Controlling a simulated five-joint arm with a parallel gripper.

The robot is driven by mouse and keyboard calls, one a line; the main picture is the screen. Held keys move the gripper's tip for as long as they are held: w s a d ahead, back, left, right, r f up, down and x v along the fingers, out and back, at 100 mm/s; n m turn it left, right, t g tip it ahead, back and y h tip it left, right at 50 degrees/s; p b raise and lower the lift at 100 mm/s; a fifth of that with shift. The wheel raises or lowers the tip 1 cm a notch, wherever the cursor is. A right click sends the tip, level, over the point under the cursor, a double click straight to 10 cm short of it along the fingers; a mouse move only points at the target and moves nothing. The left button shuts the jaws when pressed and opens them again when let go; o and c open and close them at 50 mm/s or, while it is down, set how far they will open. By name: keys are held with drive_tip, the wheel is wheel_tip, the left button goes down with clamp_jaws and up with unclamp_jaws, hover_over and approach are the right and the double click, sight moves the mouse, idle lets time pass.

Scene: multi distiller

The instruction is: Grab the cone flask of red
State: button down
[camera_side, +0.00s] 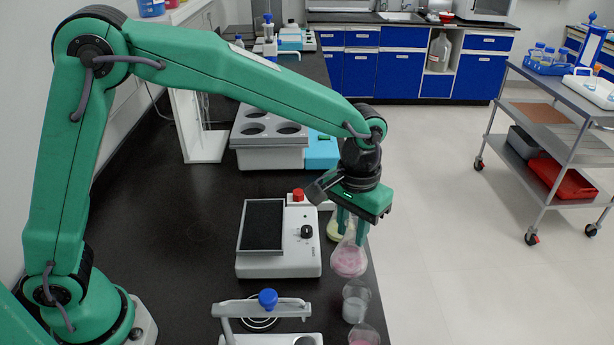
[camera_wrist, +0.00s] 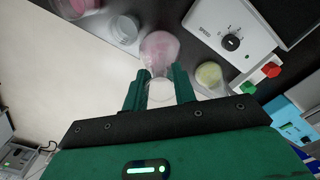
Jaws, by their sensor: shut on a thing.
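The cone flask of red (camera_side: 349,261) is a clear conical flask with pinkish-red liquid. In the side view it hangs upright under my gripper (camera_side: 353,232), near the right edge of the black bench. My gripper's two green fingers are shut on its neck. In the wrist view the flask (camera_wrist: 160,48) shows just beyond the fingertips of my gripper (camera_wrist: 160,82), its neck between them. I cannot tell whether its base touches the bench.
A flask of yellowish liquid (camera_side: 334,229) stands just behind it. A clear beaker (camera_side: 355,302) and another pink vessel (camera_side: 364,335) stand in front. A white device with a black plate (camera_side: 279,240) is to the left. The bench edge is close on the right.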

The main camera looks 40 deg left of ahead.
drive_tip(key=s+d+r, duration=0.4)
drive_tip(key=s, duration=0.2)
drive_tip(key=shift+r, duration=0.15)
idle(0.4)
drive_tip(key=shift+d+r, duration=0.1)
drive_tip(key=shift+d, duration=0.05)
idle(0.8)
